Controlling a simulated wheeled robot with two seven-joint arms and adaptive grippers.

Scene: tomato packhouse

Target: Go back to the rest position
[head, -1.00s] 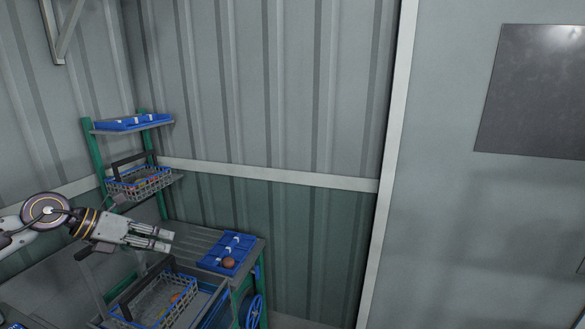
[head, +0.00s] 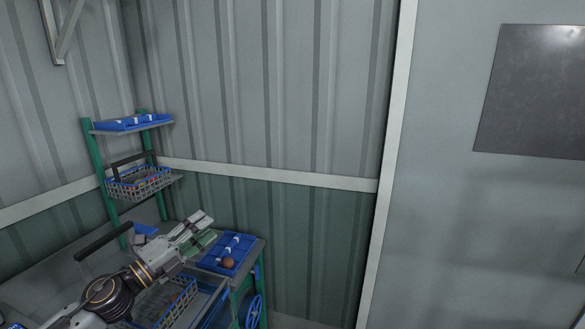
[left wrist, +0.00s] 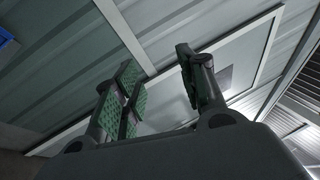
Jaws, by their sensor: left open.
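My left gripper (head: 204,232) is over the workbench in the head view, just left of the blue divided tray, pointing up and to the right. In the left wrist view its two green-padded fingers (left wrist: 160,92) are apart with nothing between them. Behind them are the corrugated wall and the pale door. My left arm hides part of the bench and of the lower basket. My right gripper is in neither view.
A blue divided tray (head: 240,244) with a brown-red round item (head: 229,263) lies on the bench. A grey basket (head: 178,303) stands in front. A rack holds another basket (head: 140,186) and a blue tray (head: 118,124). The door (head: 490,220) is at right.

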